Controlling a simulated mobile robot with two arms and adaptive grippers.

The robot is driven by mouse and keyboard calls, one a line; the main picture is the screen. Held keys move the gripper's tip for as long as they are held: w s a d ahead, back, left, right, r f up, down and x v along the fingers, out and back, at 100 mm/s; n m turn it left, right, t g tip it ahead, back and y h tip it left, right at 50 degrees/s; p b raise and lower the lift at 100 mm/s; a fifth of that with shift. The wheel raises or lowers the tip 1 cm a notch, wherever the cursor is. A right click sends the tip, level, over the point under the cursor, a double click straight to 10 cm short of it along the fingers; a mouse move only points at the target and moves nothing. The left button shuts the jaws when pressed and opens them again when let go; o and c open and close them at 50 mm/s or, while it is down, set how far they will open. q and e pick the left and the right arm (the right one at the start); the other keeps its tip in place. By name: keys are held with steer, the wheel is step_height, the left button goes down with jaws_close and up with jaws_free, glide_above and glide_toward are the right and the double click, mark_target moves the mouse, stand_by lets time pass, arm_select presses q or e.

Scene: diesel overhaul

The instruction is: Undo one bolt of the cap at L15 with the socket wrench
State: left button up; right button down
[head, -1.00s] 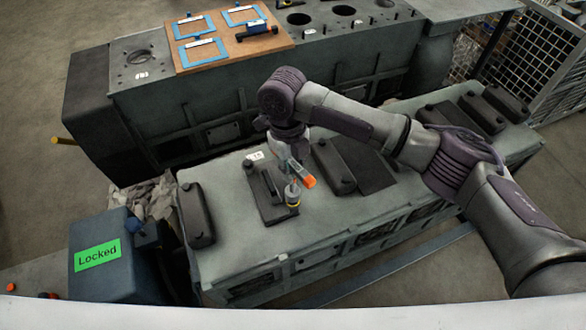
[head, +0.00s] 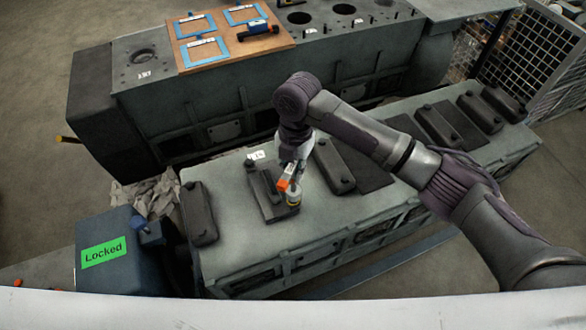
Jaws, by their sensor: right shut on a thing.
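The socket wrench (head: 283,185) has an orange end and a yellow and pale lower part. It stands over the near right end of a dark cap (head: 268,212) on the engine's green-grey top. The pale label (head: 256,155) behind this cap is too small to read surely. My right gripper (head: 291,172) is shut on the wrench, above the cap. The wrench's lower end covers the spot below it, so I cannot see the bolt head or how it is seated. My left gripper is not in view.
More dark caps stand on the same engine top, one to the left (head: 198,212) and one to the right (head: 334,167). A second engine block behind carries a wooden board (head: 226,50) with blue frames. A blue box (head: 103,275) with a green "Locked" sign stands at front left.

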steer(key=m, duration=0.5)
steer(key=shift+t, duration=0.3)
steer(key=m, duration=0.6)
steer(key=shift+m+t+y, duration=0.3)
steer(key=shift+m+y, duration=0.1)
steer(key=m, duration=0.4)
steer(key=shift+a+t, duration=0.1)
steer(key=shift+t, duration=0.2)
steer(key=m, duration=0.5)
steer(key=shift+w, duration=0.1)
